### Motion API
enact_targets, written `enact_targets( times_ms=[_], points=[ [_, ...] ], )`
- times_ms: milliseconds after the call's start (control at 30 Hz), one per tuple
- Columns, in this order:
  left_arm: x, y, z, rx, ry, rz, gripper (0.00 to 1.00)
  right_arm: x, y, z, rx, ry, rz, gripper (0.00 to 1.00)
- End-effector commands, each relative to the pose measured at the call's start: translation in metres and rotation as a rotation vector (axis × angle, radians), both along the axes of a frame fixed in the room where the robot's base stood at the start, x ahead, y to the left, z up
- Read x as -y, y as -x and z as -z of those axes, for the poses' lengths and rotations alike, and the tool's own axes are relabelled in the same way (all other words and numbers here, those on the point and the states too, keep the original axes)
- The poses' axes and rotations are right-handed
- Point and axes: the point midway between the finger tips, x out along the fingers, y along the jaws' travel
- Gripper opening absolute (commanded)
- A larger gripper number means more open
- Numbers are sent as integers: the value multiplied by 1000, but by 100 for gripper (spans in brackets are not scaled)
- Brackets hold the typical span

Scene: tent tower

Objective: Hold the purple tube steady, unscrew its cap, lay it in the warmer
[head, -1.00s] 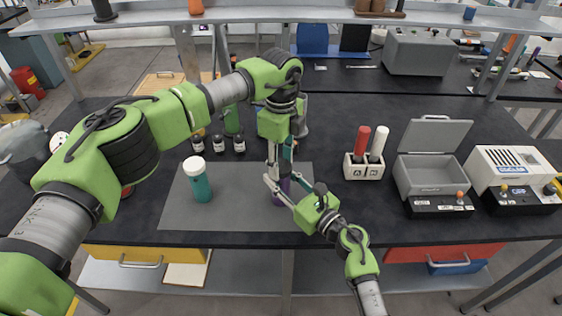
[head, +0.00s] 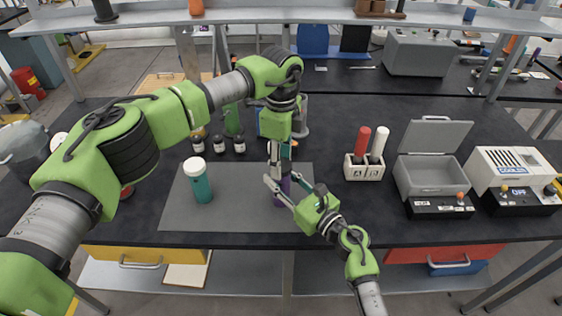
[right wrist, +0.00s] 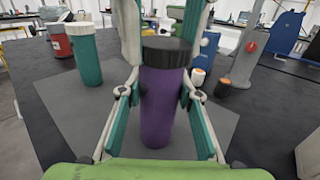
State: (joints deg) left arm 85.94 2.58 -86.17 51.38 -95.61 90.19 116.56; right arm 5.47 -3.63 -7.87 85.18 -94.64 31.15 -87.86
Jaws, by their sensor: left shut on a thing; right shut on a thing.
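The purple tube (head: 281,193) stands upright on the grey mat (head: 240,220); it fills the middle of the right wrist view (right wrist: 160,110). Its ribbed black cap (right wrist: 166,51) sits on top. My right gripper (right wrist: 158,92) is shut on the tube's body from the front, one finger on each side. My left gripper (head: 281,166) reaches down from above, shut on the cap; its fingers flank the cap in the right wrist view. The cap is mostly hidden in the head view. A grey box with its lid up (head: 428,178), apparently the warmer, stands empty at the right.
A teal tube with a white cap (head: 199,180) stands on the mat's left side. A white rack (head: 364,171) holds a red and a white tube. A white cooler unit (head: 513,172) stands at far right. Several dark jars (head: 218,143) stand behind the mat.

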Motion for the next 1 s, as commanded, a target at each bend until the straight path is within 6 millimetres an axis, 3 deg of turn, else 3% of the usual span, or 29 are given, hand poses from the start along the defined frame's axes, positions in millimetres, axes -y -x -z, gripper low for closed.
enact_targets(
  times_ms=[400, 833, 1000],
  points=[
    [0, 0, -15, 1, 0, 0, 12, 1, 0, 0, -1, 1, 1, 0],
    [0, 0, -19, 1, 0, 0, 12, 0, 0, 0, -1, 1, 1, 0],
    [0, 0, -34, 2, 1, 0, 12, 0, 0, 0, -1, 1, 1, 0]
  ],
)
